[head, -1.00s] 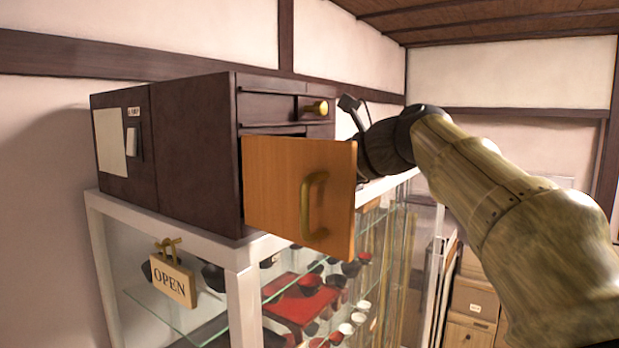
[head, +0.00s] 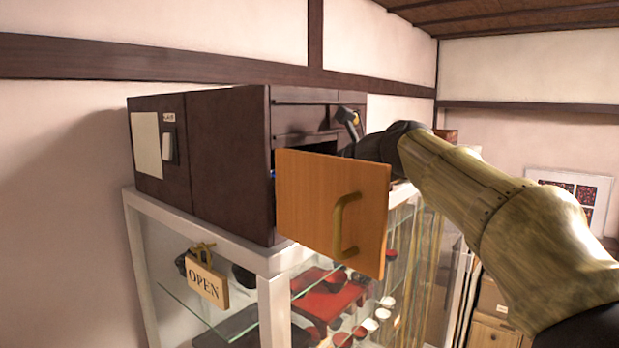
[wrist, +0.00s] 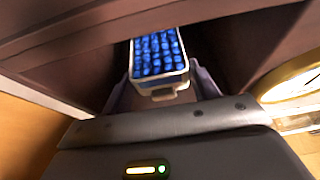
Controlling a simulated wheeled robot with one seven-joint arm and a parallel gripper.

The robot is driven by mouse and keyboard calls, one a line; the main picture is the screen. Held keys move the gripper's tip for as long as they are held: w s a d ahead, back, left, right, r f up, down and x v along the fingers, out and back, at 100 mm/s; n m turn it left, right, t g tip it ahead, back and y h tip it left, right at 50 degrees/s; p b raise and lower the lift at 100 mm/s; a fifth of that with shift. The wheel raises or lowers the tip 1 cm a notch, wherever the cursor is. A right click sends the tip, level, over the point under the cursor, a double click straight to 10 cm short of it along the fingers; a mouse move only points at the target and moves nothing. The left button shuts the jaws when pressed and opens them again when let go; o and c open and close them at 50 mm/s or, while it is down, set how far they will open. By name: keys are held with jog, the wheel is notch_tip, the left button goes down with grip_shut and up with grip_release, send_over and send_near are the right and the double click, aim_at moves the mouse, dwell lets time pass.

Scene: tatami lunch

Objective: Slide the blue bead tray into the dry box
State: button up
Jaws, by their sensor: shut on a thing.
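The dry box (head: 225,150) is a dark brown cabinet on top of a glass case, with its orange wooden door (head: 310,200) swung open. The blue bead tray (wrist: 160,55) shows in the wrist view as a pale-rimmed tray full of blue beads. My gripper (wrist: 160,86) is shut on its near end, a finger at each side. Brown box panels lie above and beside the tray; its far end is cut off by the upper edge. In the head view the door hides the tray and my fingertips, and my wrist is at the box's opening.
The open door stands close on the left in the wrist view (wrist: 25,140). A round brass-coloured thing (wrist: 290,78) is close on the right. The glass case (head: 200,240) holds bowls and bears an OPEN sign (head: 207,287).

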jog(key=shift+w+a+p, duration=0.3)
jog(key=shift+w+a, duration=0.1)
jog(key=shift+a, duration=0.15)
jog(key=shift+f+b, duration=0.7)
jog(key=shift+f, duration=0.3)
dwell(0.4)
jog(key=o, duration=1.1)
jog(key=shift+d, duration=0.1)
jog(key=b+v, duration=0.4)
jog(key=v, duration=1.3)
jog(key=shift+s+r+b, duration=0.2)
jog(key=shift+b, duration=0.15)
